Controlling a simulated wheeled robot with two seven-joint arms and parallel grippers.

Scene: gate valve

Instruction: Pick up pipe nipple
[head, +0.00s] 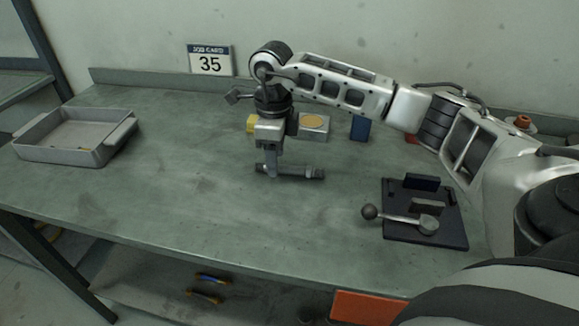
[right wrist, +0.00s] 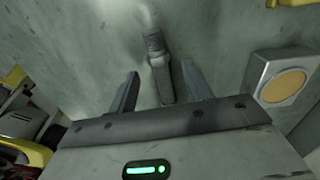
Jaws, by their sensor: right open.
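The pipe nipple (head: 300,173) is a dark grey cylinder with threaded ends, lying on its side on the workbench near its middle. My right gripper (head: 269,166) reaches down over its left part from above. In the right wrist view, my right gripper (right wrist: 160,78) is open, with one finger on each side of the nipple (right wrist: 158,68). A gap shows between the left finger and the nipple; the right finger is closer. My left gripper is not in view.
A grey tray (head: 67,145) sits at the left. A black fixture (head: 430,230) with a ball-ended lever is at the right. Behind my gripper are a block with a tan disc (head: 314,123) and a blue block (head: 360,129). The front middle of the workbench (head: 200,215) is clear.

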